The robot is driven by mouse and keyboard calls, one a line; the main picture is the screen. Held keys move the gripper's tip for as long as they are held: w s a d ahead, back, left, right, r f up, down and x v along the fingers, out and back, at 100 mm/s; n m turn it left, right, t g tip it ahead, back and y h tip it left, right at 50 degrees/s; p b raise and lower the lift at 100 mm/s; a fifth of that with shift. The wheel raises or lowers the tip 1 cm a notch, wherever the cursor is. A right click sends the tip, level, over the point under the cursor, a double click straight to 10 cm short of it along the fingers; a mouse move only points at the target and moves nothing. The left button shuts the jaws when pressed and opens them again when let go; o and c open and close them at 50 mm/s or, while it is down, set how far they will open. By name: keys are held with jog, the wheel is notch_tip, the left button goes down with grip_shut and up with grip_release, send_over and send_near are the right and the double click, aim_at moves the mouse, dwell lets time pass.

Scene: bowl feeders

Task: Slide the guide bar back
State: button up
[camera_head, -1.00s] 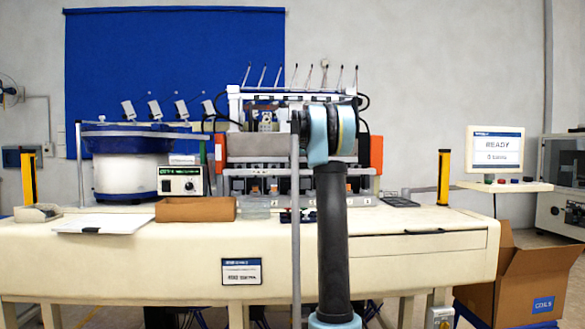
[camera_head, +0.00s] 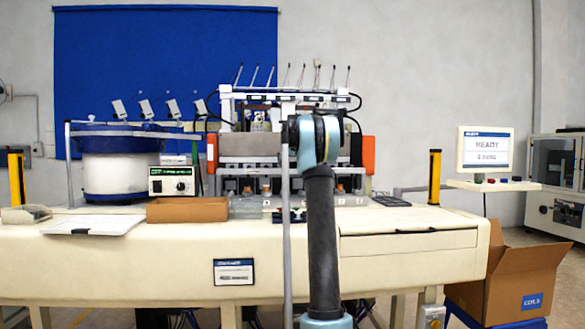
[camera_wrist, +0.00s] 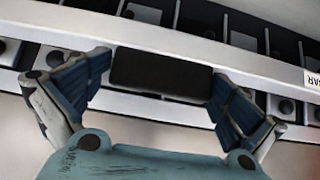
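In the wrist view, the guide bar looks like the long pale rail (camera_wrist: 292,122), sloping down to the right. A label ending in "AR" is partly in view at the right edge. A dark rectangular block (camera_wrist: 160,75) sits in front of the rail, like a handle. My gripper (camera_wrist: 161,78) has one blue-grey finger at each end of this block, with no clear gap, and looks shut on it. In the head view, my arm hides the gripper and the block in front of the feeder machine (camera_head: 250,145).
The bench (camera_head: 130,262) carries a blue-rimmed bowl feeder (camera_head: 113,175), a control box (camera_head: 172,181), a brown tray (camera_head: 187,210) and a clear container (camera_head: 245,207). A monitor (camera_head: 485,149) and yellow post (camera_head: 434,177) stand right. A cardboard box (camera_head: 512,272) is beside the bench.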

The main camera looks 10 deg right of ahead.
jog(key=shift+s+r, duration=0.25)
jog(key=shift+s, duration=0.05)
jog(key=shift+a, duration=0.1)
jog(key=d+v, duration=0.1)
jog(key=v, duration=1)
jog(key=shift+s+a+r, duration=0.25)
jog(key=shift+a+r, duration=0.15)
jog(key=shift+a, duration=0.1)
